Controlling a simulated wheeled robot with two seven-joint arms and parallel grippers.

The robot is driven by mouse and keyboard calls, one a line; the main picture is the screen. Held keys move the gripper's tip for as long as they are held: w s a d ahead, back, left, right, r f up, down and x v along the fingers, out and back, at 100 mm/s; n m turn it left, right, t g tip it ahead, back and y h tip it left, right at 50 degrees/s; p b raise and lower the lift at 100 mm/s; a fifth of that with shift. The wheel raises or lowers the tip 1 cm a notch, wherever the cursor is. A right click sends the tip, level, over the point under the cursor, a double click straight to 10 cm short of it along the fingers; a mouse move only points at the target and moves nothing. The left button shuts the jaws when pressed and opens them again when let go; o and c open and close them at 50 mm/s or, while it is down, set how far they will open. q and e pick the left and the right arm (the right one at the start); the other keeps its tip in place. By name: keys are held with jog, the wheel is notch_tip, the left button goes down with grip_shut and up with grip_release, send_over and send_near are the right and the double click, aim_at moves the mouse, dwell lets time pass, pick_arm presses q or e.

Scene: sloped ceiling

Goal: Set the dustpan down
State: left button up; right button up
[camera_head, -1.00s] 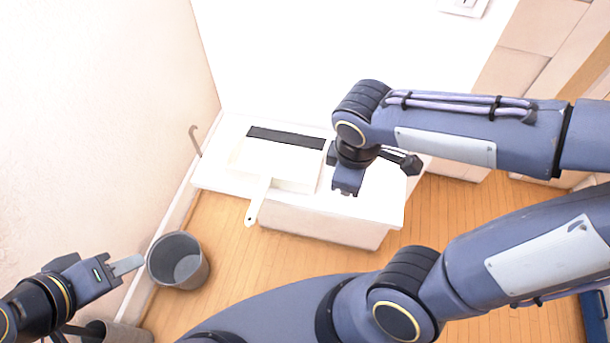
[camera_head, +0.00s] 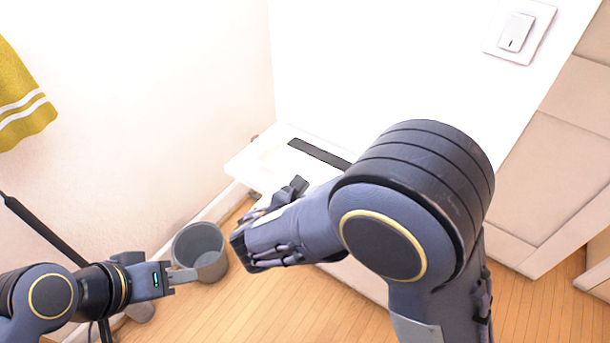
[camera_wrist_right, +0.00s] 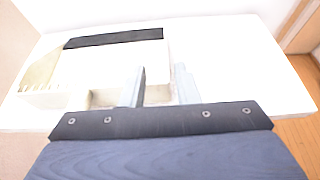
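The white dustpan with a black strip along one edge (camera_head: 318,153) lies on a white surface (camera_head: 290,130), partly hidden behind my right arm in the head view. In the right wrist view the dustpan (camera_wrist_right: 120,62) lies flat just beyond my right gripper (camera_wrist_right: 160,82). Its two fingers are apart, with a pale rear part of the dustpan showing between and beyond them; I cannot tell whether they touch it. The handle is not clearly visible. My left gripper (camera_head: 183,276) is in front of a grey bin, seen edge-on, with nothing visible in it.
The grey bin (camera_head: 199,252) stands on the wood floor (camera_head: 260,310) by the left wall. A yellow towel (camera_head: 22,95) hangs at the upper left. A light switch (camera_head: 516,32) is on the wall at upper right. White surface lies free around the dustpan.

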jog(key=x, duration=0.6)
jog(key=shift+s+d, duration=0.25)
jog(key=shift+d, duration=0.1)
grip_shut()
